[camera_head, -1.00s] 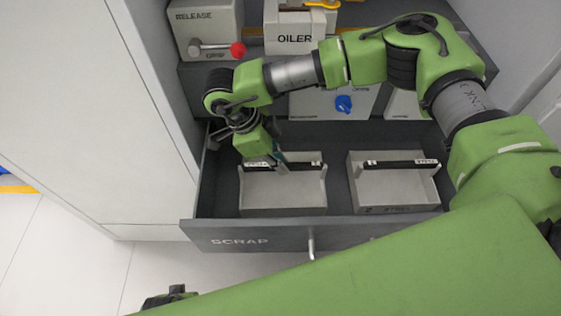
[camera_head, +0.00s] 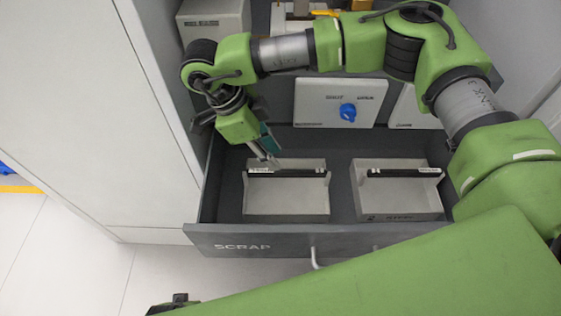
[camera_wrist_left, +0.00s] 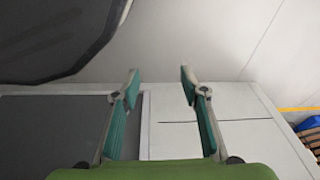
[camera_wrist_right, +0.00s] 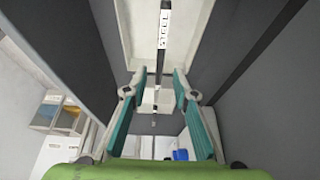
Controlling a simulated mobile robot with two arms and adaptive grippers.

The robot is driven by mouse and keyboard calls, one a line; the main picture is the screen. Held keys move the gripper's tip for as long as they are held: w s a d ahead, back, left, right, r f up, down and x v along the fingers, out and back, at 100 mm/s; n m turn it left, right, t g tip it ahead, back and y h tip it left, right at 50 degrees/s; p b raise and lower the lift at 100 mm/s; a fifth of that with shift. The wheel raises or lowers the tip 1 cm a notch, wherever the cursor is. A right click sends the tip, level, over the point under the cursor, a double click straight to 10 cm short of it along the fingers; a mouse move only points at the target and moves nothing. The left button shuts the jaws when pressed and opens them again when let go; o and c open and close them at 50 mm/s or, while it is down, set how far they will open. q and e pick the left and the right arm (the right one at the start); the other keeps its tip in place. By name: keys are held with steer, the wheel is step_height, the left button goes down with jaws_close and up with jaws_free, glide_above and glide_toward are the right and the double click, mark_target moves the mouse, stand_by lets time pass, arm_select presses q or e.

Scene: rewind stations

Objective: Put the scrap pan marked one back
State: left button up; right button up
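Two light grey pans with dark bar handles sit side by side in the open SCRAP drawer (camera_head: 300,238): a left pan (camera_head: 288,202) and a right pan (camera_head: 402,203). The right pan's front seems to carry a 2; I cannot read a mark one on the left pan. My right gripper (camera_head: 268,158) is just above and behind the left pan's handle. In the right wrist view its fingers (camera_wrist_right: 155,82) are apart, with a labelled dark handle (camera_wrist_right: 162,45) beyond the tips. My left gripper (camera_wrist_left: 161,78) is open and empty, away from the drawer.
The drawer's side walls stand close to the pans. Behind are a panel with a blue knob (camera_head: 348,112) and a grey box (camera_head: 213,20). A tall light cabinet side (camera_head: 100,110) stands at left. Open floor (camera_head: 60,260) lies in front.

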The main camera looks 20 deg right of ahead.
arm_select(q)
steer(key=shift+f, duration=0.3)
arm_select(e)
steer(key=v, duration=0.4)
steer(key=shift+r, duration=0.15)
arm_select(q)
steer(key=shift+d, duration=0.1)
